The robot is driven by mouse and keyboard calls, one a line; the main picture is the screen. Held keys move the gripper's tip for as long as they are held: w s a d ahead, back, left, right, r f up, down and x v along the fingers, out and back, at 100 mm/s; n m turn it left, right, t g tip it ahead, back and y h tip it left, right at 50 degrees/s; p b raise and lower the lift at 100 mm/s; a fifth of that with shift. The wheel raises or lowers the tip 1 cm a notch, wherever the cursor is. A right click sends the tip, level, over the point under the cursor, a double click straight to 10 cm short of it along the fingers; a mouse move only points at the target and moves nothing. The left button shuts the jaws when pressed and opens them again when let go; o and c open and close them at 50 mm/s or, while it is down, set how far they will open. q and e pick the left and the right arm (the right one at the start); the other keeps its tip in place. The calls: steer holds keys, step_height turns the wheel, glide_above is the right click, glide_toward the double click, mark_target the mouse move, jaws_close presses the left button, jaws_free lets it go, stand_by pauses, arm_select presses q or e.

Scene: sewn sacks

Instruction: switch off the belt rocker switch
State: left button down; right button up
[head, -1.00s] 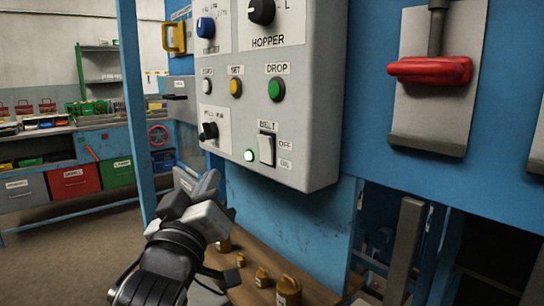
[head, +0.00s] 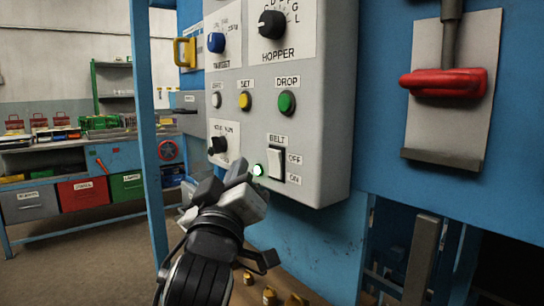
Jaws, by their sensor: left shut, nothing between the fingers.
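The belt rocker switch (head: 275,163) is a white rocker in a dark frame on the grey control panel (head: 325,120). BELT is printed above it, OFF beside its upper end and ON beside its lower end. A lamp (head: 258,170) just left of it glows pale green. My left gripper (head: 240,180) is shut and empty, in front of the panel's lower edge, just left of and below the switch. I cannot tell whether it touches the panel. My right gripper is not in view.
Above the switch are white, yellow (head: 245,101) and green (head: 287,103) buttons, with a black hopper knob (head: 272,25) higher up. A small black knob (head: 217,145) is left of the lamp. A red-handled lever (head: 443,83) is to the right.

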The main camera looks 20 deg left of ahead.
mark_target(266, 151)
arm_select(q)
steer(key=shift+w+d+r, duration=0.15)
steer(key=shift+w+d, duration=0.35)
steer(key=shift+w, duration=0.3)
steer(key=shift+w+d+r, duration=0.1)
steer(key=shift+w+d, duration=0.35)
steer(key=shift+w, duration=0.3)
stand_by(0.9)
steer(key=shift+w+d, duration=0.2)
steer(key=shift+w, duration=0.15)
steer(key=shift+w+d, duration=0.15)
steer(key=shift+w, duration=0.1)
stand_by(0.6)
steer(key=shift+s, duration=0.1)
steer(key=shift+s+a, duration=0.4)
steer(key=shift+s, duration=0.15)
steer(key=s, duration=0.1)
steer(key=s+a, duration=0.1)
steer(key=s, duration=0.1)
steer(key=s+a, duration=0.1)
steer(key=shift+s+a+f+p, duration=0.15)
steer(key=shift+a+f+p, duration=0.1)
steer(key=shift+f+p, duration=0.1)
